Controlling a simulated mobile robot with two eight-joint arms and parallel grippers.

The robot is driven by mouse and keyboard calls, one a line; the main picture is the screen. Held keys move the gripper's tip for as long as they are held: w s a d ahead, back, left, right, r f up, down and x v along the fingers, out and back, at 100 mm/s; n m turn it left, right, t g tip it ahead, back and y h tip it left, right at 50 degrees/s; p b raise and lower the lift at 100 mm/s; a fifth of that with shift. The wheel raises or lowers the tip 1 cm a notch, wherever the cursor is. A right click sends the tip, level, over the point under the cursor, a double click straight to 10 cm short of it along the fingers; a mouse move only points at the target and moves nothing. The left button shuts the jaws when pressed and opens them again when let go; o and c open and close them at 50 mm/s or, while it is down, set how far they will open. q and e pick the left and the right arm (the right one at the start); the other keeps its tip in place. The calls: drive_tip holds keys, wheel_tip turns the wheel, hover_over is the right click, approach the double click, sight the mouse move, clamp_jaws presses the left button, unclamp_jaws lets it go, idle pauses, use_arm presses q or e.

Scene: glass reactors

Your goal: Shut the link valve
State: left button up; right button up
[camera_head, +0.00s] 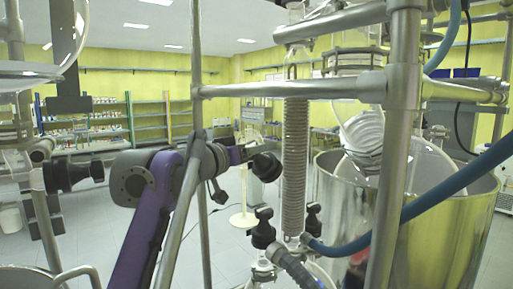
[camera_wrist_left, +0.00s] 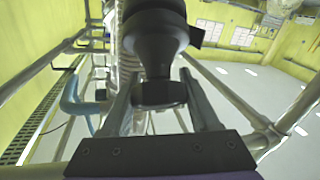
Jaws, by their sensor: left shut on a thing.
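My left gripper (camera_head: 250,156) is at the end of the purple arm, which comes in from the left past a metal post. It is shut on a black valve knob (camera_head: 266,166), beside the coiled glass column. In the left wrist view, the knob (camera_wrist_left: 155,45) sits between the two fingers of my left gripper (camera_wrist_left: 160,95). No label shows that this knob is the link valve. The fingers hide part of it, and its open or closed position cannot be told. My right gripper is not in view.
The coiled glass column (camera_head: 294,150) stands just right of the knob. Two more black knobs (camera_head: 262,228) (camera_head: 312,218) sit lower on the glassware. Metal posts and rails (camera_head: 290,88) frame the space. A blue hose (camera_head: 430,205) and a shiny metal vessel (camera_head: 450,220) are at the right.

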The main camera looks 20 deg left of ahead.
use_arm(q)
drive_tip(key=shift+r+m+h+p, duration=0.2)
drive_tip(key=shift+m+h+p, duration=0.35)
drive_tip(key=shift+m, duration=0.25)
drive_tip(key=m+g+h+p, duration=0.1)
drive_tip(key=m+g+h, duration=0.1)
drive_tip(key=m, duration=0.1)
drive_tip(key=m+g+h+p, duration=0.2)
drive_tip(key=m, duration=0.1)
drive_tip(key=d+m+g+h+p, duration=0.1)
drive_tip(key=m+h+p, duration=0.1)
drive_tip(key=m, duration=0.2)
drive_tip(key=shift+s+r+g, duration=0.15)
drive_tip(key=shift+s+g, duration=0.2)
drive_tip(key=shift+g, duration=0.05)
drive_tip(key=m+g, duration=0.1)
drive_tip(key=m, duration=0.1)
drive_tip(key=m+g+h+p, duration=0.1)
drive_tip(key=shift+s+f+m+g, duration=0.15)
drive_tip(key=shift+f+m+g, duration=0.05)
drive_tip(key=shift+m+g, duration=0.2)
drive_tip(key=shift+s+d+f+m+g, duration=0.15)
drive_tip(key=shift+f+m+g, duration=0.05)
drive_tip(key=shift+m+g, duration=0.65)
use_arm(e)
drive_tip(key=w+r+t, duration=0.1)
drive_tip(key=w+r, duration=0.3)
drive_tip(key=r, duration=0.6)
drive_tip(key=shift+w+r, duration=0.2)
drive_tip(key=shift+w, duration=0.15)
